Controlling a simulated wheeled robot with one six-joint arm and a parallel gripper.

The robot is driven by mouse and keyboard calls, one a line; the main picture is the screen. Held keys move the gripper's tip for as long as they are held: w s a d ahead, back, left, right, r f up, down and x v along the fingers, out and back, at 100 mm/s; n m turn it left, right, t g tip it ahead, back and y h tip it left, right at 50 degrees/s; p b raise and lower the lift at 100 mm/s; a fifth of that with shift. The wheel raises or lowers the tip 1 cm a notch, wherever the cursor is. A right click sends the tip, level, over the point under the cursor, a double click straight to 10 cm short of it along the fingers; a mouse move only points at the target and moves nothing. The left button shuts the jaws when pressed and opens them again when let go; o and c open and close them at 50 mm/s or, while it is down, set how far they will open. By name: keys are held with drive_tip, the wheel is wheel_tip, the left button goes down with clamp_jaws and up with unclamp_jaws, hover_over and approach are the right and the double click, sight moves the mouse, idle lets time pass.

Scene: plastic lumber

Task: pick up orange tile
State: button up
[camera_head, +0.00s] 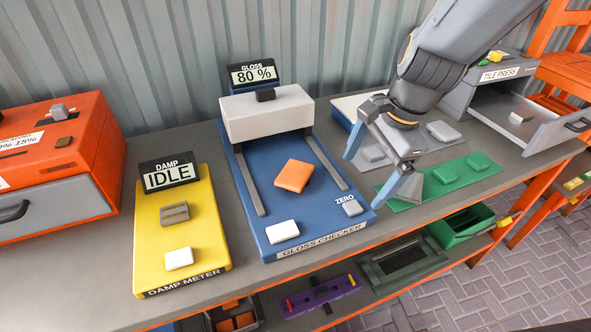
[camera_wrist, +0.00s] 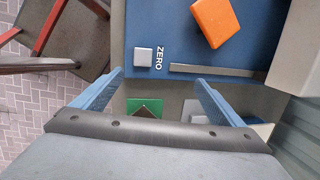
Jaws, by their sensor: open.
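The orange tile (camera_head: 294,175) lies flat and slightly turned on the blue bed of the gloss checker (camera_head: 275,208), in front of its white head. It also shows in the wrist view (camera_wrist: 214,20), near the top edge. My gripper (camera_head: 372,172) is open and empty, to the right of the gloss checker and apart from the tile. In the wrist view my gripper's two blue fingers (camera_wrist: 158,80) are spread wide, with the grey ZERO button (camera_wrist: 143,56) just beyond them and the orange tile farther off.
The yellow damp meter (camera_head: 200,224) reads IDLE, left of the gloss checker. A white tile (camera_head: 282,232) lies at the checker's front left. Green mat (camera_head: 410,198) with green tiles is right of my gripper. The tile press (camera_head: 500,75) has its drawer open. A low shelf holds bins.

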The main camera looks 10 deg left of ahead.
sight(295, 173)
drive_tip(key=w+a+r+m+y+p, duration=0.15)
drive_tip(key=a+r+m, duration=0.25)
drive_tip(key=a+m, duration=0.55)
drive_tip(key=shift+n, duration=0.35)
drive_tip(key=a+f, duration=0.1)
drive_tip(key=f, duration=0.1)
drive_tip(key=w+a+f, duration=0.1)
drive_tip(key=a+f, duration=0.2)
drive_tip(key=f, duration=0.2)
drive_tip(key=shift+w+a+b, duration=0.15)
drive_tip(key=shift+a+b, duration=0.15)
drive_tip(key=shift+a, duration=0.1)
drive_tip(key=shift+y, duration=0.25)
drive_tip(key=c, duration=1.3)
